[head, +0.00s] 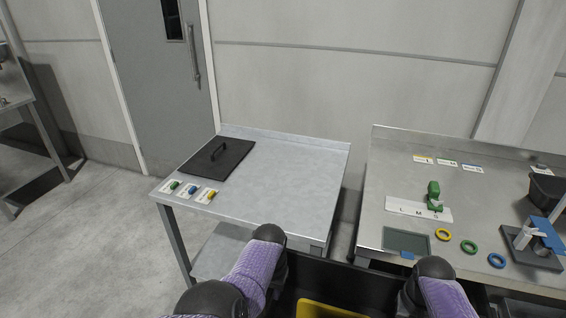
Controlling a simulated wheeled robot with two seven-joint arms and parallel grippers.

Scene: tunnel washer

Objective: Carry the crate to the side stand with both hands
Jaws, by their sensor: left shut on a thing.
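The black crate (345,283) is at the bottom edge, between my two arms, and only its far part shows. Something yellow (325,310) lies inside it. My left gripper (279,272) is at the crate's left side, shut on it; its fingers are mostly hidden behind the wrist. My right arm reaches down at the crate's right side, but its gripper fingers do not show. The side stand (285,180) is a grey metal table ahead and slightly left, beyond the crate.
A black lid with a handle (218,156) and several marked tags (190,190) occupy the stand's left part; its right part is bare. A narrow gap separates the tables.

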